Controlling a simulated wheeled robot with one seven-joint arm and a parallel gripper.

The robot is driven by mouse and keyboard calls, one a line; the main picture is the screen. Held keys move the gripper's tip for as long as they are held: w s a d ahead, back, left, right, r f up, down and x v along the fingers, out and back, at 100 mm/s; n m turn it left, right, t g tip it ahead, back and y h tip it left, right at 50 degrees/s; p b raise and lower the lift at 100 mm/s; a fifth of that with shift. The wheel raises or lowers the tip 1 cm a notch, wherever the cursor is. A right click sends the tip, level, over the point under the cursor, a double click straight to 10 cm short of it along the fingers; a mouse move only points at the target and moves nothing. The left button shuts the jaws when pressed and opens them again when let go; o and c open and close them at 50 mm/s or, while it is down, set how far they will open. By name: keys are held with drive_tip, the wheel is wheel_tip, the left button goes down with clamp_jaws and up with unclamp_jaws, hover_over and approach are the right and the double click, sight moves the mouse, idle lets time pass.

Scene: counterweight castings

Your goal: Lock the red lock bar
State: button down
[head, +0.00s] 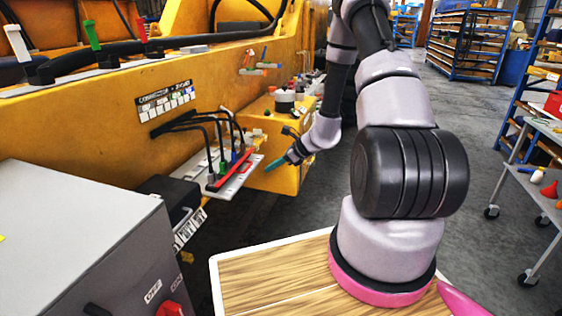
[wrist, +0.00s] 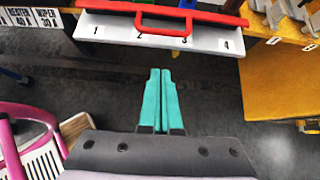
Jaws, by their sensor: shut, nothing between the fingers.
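In the wrist view the bar (wrist: 205,17) crosses the top of the picture, with a raised red handle (wrist: 163,31) over the plate (wrist: 210,42), marked 1 to 4. My gripper (head: 268,168) has teal fingers and is just right of the plate in the head view. In the wrist view its closed, empty fingertips (wrist: 160,70) point at the plate's edge, apart from the handle. Whether the bar is locked I cannot tell.
A grey cabinet (head: 85,240) with a red switch stands at the front left. A yellow box (head: 285,178) juts out behind my gripper. A trolley (head: 540,180) and shelving (head: 465,45) stand at the right. Open floor lies below the plate.

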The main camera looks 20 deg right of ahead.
drive_tip(key=shift+w+a+f, duration=0.15)
drive_tip(key=shift+w+a, duration=0.7)
drive_tip(key=shift+a, duration=0.3)
drive_tip(key=shift+w+a+f, duration=0.1)
drive_tip(key=shift+w+a, duration=0.7)
drive_tip(key=shift+a, duration=0.3)
